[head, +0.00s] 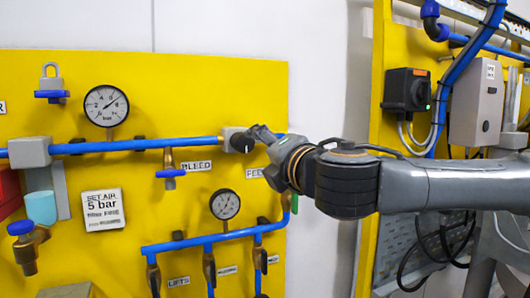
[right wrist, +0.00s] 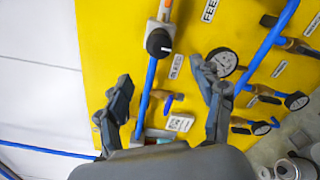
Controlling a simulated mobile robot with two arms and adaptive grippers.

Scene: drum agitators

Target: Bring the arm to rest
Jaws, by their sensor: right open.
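My right arm reaches in from the right in the head view, and its gripper (head: 262,137) is in front of the yellow panel's right part. A black knob (head: 241,142) on a grey block on the blue pipe shows just left of the fingers. In the right wrist view the gripper (right wrist: 163,88) is open, its two fingers wide apart with nothing held. The black knob (right wrist: 158,42) shows there beyond the fingertips, with the blue pipe running between the fingers. Whether a finger touches the knob in the head view is hard to tell. My left gripper is out of view.
The yellow panel (head: 200,85) carries an upper gauge (head: 106,105), a lower gauge (head: 225,204), blue pipes and several valves. A second yellow panel with a black switch box (head: 407,90) and a grey box (head: 476,102) stands at right. White wall (head: 325,70) lies between.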

